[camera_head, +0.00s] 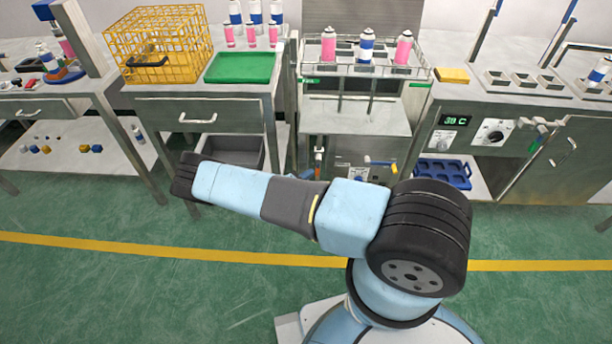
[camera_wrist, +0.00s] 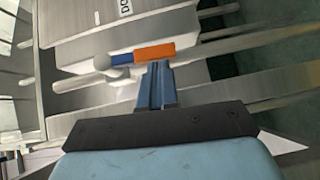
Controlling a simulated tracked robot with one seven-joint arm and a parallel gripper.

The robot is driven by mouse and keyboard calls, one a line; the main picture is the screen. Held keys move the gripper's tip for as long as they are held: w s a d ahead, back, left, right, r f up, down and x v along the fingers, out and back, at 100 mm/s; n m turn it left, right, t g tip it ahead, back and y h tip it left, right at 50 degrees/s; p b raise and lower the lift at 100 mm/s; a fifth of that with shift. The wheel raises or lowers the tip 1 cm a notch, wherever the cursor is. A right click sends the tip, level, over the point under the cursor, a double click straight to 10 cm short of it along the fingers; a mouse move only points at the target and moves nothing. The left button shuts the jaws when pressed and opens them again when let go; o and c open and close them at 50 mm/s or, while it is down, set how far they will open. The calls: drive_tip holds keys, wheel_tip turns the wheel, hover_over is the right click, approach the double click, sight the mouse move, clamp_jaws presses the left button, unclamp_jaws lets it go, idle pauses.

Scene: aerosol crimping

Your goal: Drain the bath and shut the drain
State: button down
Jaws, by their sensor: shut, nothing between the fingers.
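A lever with an orange grip and a blue shank (camera_wrist: 140,54) runs sideways from a pale round knob in the wrist view. My gripper (camera_wrist: 156,68) is shut, with its blue fingers together and their tips close below the lever; I cannot tell whether they touch it. In the head view, a small orange-handled valve (camera_head: 319,156) shows on the front of the middle steel station (camera_head: 345,115), just beyond my arm. My gripper is mostly hidden behind my arm there. I cannot see a water level.
A wire rack with pink and blue-white cans (camera_head: 366,48) sits on the middle station. A blue-yellow handle (camera_head: 380,162) is on its front. The right cabinet has a 39 C display (camera_head: 454,120) and a green-handled valve (camera_head: 541,126). The left bench holds a yellow basket (camera_head: 158,42).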

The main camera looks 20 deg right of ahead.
drive_tip(key=shift+s+d+f, duration=0.1)
drive_tip(key=shift+s+d, duration=0.1)
drive_tip(key=shift+d, duration=0.3)
drive_tip(key=shift+s+d+f, duration=0.1)
drive_tip(key=shift+s+d, duration=0.05)
drive_tip(key=shift+d, duration=0.35)
drive_tip(key=s+a, duration=0.2)
drive_tip(key=a, duration=1.2)
drive_tip(key=shift+s, duration=0.4)
